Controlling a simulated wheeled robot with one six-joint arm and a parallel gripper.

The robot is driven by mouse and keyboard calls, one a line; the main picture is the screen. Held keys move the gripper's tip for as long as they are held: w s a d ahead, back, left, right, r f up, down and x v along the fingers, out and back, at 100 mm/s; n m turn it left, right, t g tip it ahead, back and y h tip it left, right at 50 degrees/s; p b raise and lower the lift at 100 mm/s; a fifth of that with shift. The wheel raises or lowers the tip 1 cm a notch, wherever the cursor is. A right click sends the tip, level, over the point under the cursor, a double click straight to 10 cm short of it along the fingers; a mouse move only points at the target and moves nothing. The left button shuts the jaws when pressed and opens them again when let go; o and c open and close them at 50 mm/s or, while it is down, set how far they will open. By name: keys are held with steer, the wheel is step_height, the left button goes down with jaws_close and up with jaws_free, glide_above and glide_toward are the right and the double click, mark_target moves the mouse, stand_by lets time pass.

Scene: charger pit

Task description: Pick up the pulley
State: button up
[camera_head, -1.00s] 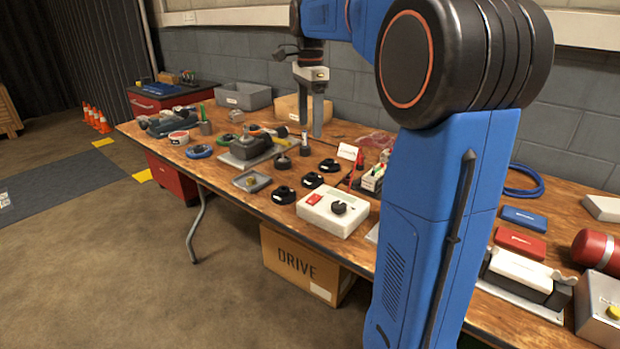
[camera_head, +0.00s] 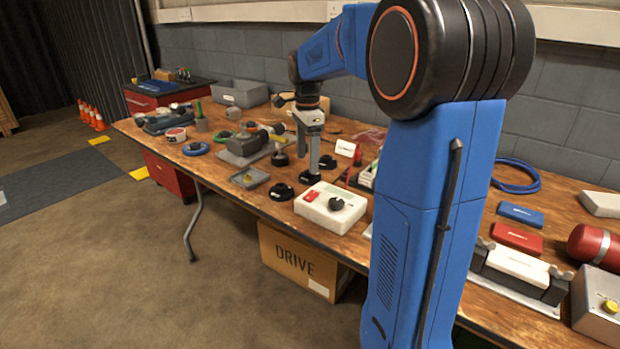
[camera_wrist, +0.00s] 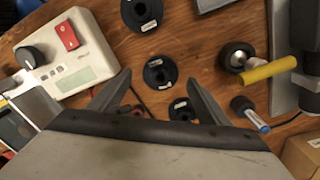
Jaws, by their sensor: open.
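Three black pulley-like discs with small white labels lie in a row on the wooden table. In the wrist view they are the top disc (camera_wrist: 141,12), the middle disc (camera_wrist: 160,71) and the bottom disc (camera_wrist: 182,108), partly behind a finger. I cannot tell which one the task names. In the head view the near disc (camera_head: 282,192) and far disc (camera_head: 327,163) show beside my gripper (camera_head: 311,173). My gripper is open, pointing down over the middle disc, one finger to each side of it in the wrist view. The discs look ungripped.
A white control box (camera_head: 331,207) with a red switch and black knob stands close to the discs. A grey tray (camera_head: 250,178) lies to their left. A yellow-handled item (camera_wrist: 268,70) and a blue-tipped marker (camera_wrist: 250,113) lie near the right finger. The table is crowded.

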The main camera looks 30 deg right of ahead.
steer(key=shift+w+d+f, duration=0.1)
steer(key=shift+d+f, duration=0.05)
steer(key=shift+f, duration=1.15)
steer(key=shift+d+f, duration=0.1)
steer(key=shift+f, duration=1.2)
steer(key=c, duration=1.2)
